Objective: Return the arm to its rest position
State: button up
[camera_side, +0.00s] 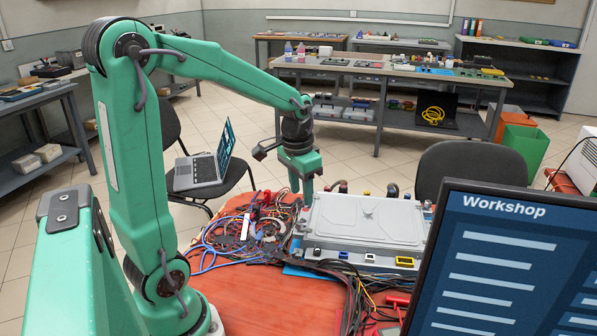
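My green arm rises at the left of the side view and reaches right over the red worktable (265,300). My gripper (301,190) points down at the arm's far end, at the left rear of a grey metal housing (362,220). Its fingers are small and overlap the clutter behind, so I cannot tell whether they are apart. I see nothing clearly held. Tangled cables and hoses (235,235) lie on the table left of the housing, below my gripper. I cannot make out which of these are coolant hoses.
A monitor reading "Workshop" (510,265) blocks the right foreground. Chairs stand behind the table, one with a laptop (205,165). Small connectors (404,262) and red tools (397,300) lie before the housing. The table's front left is bare.

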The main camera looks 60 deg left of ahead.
jog(key=s+d+r+t, duration=0.4)
jog(key=s+d+r, duration=0.2)
jog(key=s+d, duration=0.5)
jog(key=shift+d+r+m, duration=0.3)
jog(key=shift+d+m, duration=0.05)
jog(key=shift+m, duration=0.05)
dwell(0.8)
